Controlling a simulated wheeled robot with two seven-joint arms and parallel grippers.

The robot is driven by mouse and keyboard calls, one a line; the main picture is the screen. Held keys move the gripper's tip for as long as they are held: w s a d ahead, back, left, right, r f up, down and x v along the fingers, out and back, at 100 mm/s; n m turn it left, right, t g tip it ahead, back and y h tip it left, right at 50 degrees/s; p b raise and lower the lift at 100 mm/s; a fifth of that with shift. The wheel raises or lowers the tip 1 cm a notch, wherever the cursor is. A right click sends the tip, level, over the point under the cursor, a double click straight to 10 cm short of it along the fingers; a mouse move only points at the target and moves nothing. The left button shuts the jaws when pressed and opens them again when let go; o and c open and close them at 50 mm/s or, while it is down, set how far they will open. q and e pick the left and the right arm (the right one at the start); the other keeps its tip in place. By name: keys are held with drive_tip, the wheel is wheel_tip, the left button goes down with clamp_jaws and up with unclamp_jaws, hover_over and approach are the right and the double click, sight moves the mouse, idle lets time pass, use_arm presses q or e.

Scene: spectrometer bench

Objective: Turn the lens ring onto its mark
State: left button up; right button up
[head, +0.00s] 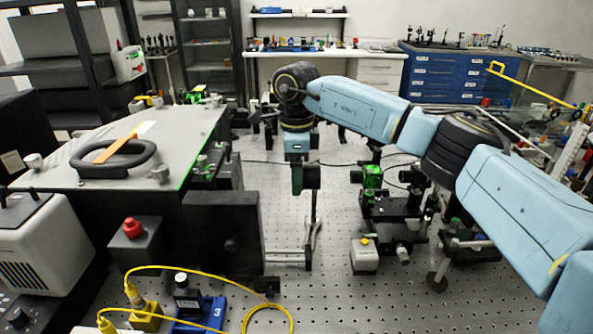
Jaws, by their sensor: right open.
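A black oval ring (117,158) with an orange bar across it lies on the flat grey top of a large instrument at the left. I cannot tell whether it is the lens ring, and no alignment mark can be made out. My right gripper (305,189) points down above the perforated bench, right of the instrument and well apart from the black ring. It is open, with nothing visible between its fingers. My left gripper is not in view.
Green-lit optics mounts (371,180) stand right of my right gripper. A small pale box (364,256) sits on the perforated bench (330,307). A red button box (133,231) and a yellow cable (208,270) are at front left. A blue drawer cabinet (450,75) stands behind.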

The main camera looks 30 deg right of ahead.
drive_tip(key=c, duration=1)
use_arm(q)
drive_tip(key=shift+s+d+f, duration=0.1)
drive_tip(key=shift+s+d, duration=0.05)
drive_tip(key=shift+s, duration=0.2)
